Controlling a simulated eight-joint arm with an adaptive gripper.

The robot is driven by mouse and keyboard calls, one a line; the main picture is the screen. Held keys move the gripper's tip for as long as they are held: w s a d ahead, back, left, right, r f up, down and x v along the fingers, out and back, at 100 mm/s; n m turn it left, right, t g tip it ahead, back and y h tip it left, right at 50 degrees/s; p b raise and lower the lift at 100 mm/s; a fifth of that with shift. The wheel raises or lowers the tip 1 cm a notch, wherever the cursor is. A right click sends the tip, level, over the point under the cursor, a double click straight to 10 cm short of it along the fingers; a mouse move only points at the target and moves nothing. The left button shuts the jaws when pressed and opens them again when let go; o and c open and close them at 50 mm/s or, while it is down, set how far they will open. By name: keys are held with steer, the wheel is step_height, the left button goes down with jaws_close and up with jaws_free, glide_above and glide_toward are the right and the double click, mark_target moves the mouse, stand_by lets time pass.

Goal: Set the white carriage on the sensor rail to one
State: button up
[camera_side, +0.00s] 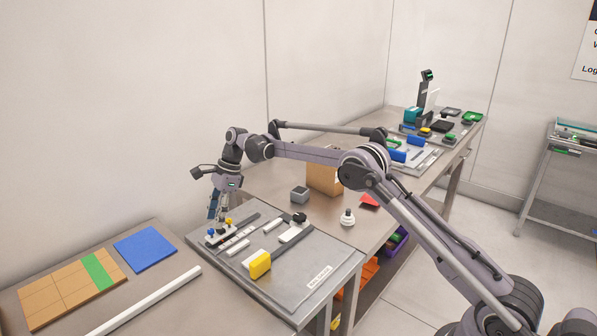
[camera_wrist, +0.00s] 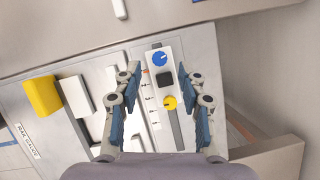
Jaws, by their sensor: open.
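The white carriage (camera_wrist: 152,70) sits on the dark sensor rail (camera_wrist: 175,128) at the upper part of the wrist view. In the side view the carriage (camera_side: 219,236) is at the panel's left end. My gripper (camera_wrist: 158,76) is open, with its fingers on either side of the carriage in the picture. It points down there in the side view (camera_side: 222,221); contact cannot be told.
A grey box (camera_side: 300,194), a cardboard box (camera_side: 324,178) and a white knobbed piece (camera_side: 347,218) stand behind and right. A blue mat (camera_side: 145,250) lies left.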

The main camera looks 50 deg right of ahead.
mark_target(229, 231)
steer(key=w+v, duration=0.1)
steer(key=v, duration=0.7)
steer(key=x, duration=0.3)
steer(key=s+x, duration=0.1)
steer(key=x, duration=0.6)
steer(key=shift+s+d+f, duration=0.3)
steer(key=shift+f, duration=0.1)
steer(key=d, duration=1)
steer(key=shift+d+r, duration=0.1)
steer(key=shift+d, duration=0.05)
step_height(229, 231, up, 14)
steer(key=s+d+n, duration=0.2)
steer(key=s+n, duration=0.1)
steer(key=s+a+r+n+t+h, duration=0.1)
steer(key=s+a+r+n, duration=0.2)
steer(key=s, duration=0.5)
steer(key=s+a+r+n+t+h, duration=0.2)
steer(key=s+a+r+n, duration=0.1)
steer(key=s, duration=0.5)
steer(key=shift+r+n, duration=0.75)
steer(key=shift+n, duration=0.65)
